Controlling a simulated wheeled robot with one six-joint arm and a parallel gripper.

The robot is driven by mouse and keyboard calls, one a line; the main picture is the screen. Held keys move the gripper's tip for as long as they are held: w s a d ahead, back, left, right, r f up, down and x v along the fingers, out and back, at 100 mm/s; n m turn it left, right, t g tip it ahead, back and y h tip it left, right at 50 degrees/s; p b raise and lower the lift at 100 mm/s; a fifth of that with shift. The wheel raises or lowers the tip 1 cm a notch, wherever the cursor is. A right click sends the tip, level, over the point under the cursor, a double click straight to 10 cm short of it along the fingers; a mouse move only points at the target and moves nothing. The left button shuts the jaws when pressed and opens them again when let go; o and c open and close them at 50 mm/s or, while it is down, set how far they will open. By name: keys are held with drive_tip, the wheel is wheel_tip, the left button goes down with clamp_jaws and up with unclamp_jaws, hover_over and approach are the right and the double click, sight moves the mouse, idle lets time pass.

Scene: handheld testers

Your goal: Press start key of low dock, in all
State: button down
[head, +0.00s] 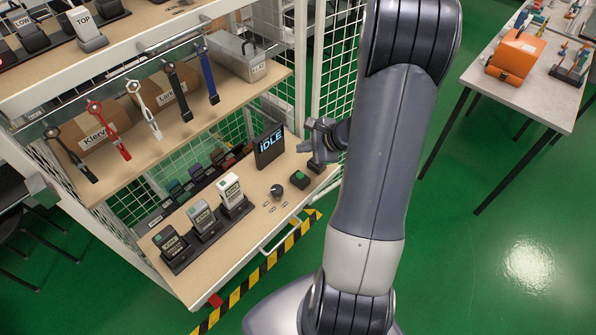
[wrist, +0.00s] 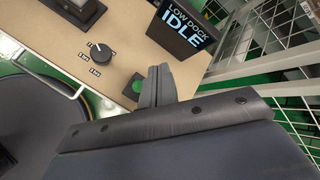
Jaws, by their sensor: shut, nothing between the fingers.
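The low dock's screen (head: 269,147) reads "IDLE" at the back of the lower shelf; in the wrist view the screen (wrist: 186,24) reads "LOW DOCK IDLE". A green key (head: 300,178) on a dark base sits at the shelf's right front. In the wrist view the green key (wrist: 136,87) shows just left of my fingers, which partly hide its block. My gripper (head: 318,150) is shut and empty, to the right of the screen and up from the key in the head view. Its closed fingers (wrist: 159,72) point toward the shelf; whether they touch anything cannot be told.
A black rotary knob (head: 277,191) with small labels sits left of the key. Several handheld testers (head: 203,217) stand in dark docks farther left. Above are a rail with hanging straps (head: 147,108) and a grey metal case (head: 240,58).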

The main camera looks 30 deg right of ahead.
drive_tip(key=shift+f, duration=0.1)
drive_tip(key=b, duration=0.6)
hover_over(304, 176)
wheel_tip(304, 176, down, 8)
drive_tip(key=shift+r, duration=0.15)
drive_tip(key=shift+f+b, duration=0.45)
drive_tip(key=shift+b, duration=0.25)
idle(1.2)
drive_tip(key=shift+f+b, duration=0.45)
drive_tip(key=shift+b, duration=0.2)
drive_tip(key=shift+s+f+b, duration=0.1)
drive_tip(key=shift+f+b, duration=0.35)
drive_tip(key=shift+b, duration=0.1)
idle(0.5)
drive_tip(key=shift+r, duration=0.1)
drive_tip(key=shift+r+p, duration=0.6)
drive_tip(key=shift+r, duration=0.2)
